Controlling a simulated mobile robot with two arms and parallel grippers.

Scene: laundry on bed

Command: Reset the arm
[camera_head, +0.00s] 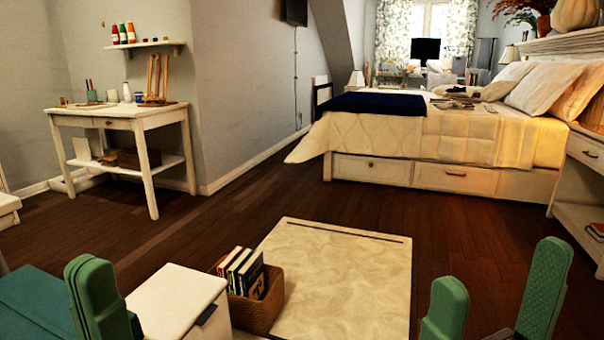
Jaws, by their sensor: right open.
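My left gripper (91,268) shows at the lower left as green fingers that overlap in the picture. I cannot tell from this angle whether it is open or shut, and I see nothing held in it. My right gripper (499,264) is at the lower right, its two green fingers wide apart with nothing between them. Both grippers are at the bottom edge of the view, and my arms behind them are mostly out of view. The bed (463,133) is far ahead of both grippers, with a dark blue blanket (372,103) across its foot end.
A low cream-topped piece (343,275) stands close ahead between the grippers. A wicker basket of books (262,311) and a white box (170,296) are beside it. A white desk (120,112) stands left, a nightstand (582,160) right. Dark wooden floor (235,215) is clear before the bed.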

